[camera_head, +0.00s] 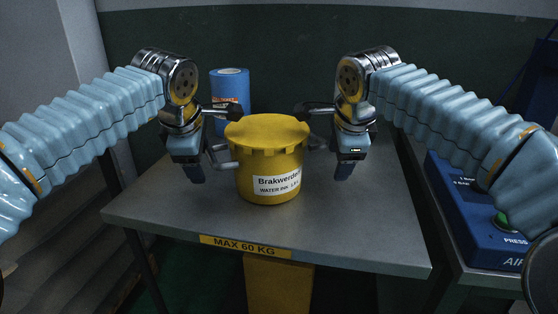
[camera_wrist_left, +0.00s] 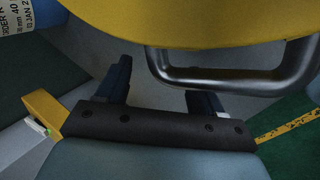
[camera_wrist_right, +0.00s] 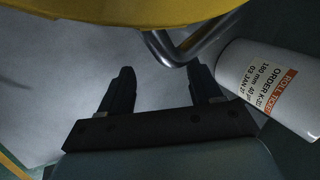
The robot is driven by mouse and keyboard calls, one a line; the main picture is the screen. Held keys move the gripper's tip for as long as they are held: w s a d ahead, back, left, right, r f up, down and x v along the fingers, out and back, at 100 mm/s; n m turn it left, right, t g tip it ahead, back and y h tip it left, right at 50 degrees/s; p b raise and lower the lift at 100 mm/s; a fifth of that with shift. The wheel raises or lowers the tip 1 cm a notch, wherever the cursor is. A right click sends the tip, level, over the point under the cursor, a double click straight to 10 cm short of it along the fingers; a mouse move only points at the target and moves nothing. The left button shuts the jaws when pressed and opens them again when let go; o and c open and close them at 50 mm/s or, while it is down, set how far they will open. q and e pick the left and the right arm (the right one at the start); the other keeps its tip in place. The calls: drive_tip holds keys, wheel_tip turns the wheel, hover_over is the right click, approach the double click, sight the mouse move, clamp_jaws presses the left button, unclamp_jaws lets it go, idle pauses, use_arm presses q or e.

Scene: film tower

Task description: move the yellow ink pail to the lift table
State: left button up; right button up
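The yellow ink pail (camera_head: 266,165), lidded and with a white label, stands upright on a grey table (camera_head: 365,235) marked MAX 60 KG. A grey metal handle sticks out on each side of the pail. My left gripper (camera_head: 197,172) points down beside the pail's left handle (camera_head: 222,164). Its fingers are apart in the left wrist view (camera_wrist_left: 160,88), with the handle near one finger. My right gripper (camera_head: 344,168) points down to the right of the pail. Its fingers are apart in the right wrist view (camera_wrist_right: 160,88), and the right handle (camera_wrist_right: 185,50) is just beyond them.
A blue roll (camera_head: 230,84) with a ticket stands behind the pail. A yellow column (camera_head: 278,285) shows under the table's front edge. At the right, a blue box (camera_head: 470,210) with a green button sits on another surface. The table's front and right parts are bare.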

use_arm(q)
drive_tip(key=o, duration=0.3)
drive_tip(key=shift+a, duration=0.75)
use_arm(e)
drive_tip(key=shift+d, duration=0.8)
use_arm(q)
drive_tip(key=shift+o, duration=0.2)
drive_tip(key=shift+a, duration=0.1)
use_arm(e)
drive_tip(key=o, duration=0.5)
drive_tip(key=shift+d, duration=0.1)
drive_tip(key=shift+s+r, duration=0.1)
drive_tip(key=shift+r, duration=0.3)
use_arm(q)
drive_tip(key=v, duration=1.2)
use_arm(e)
drive_tip(key=v, duration=1.1)
drive_tip(key=shift+s, duration=0.1)
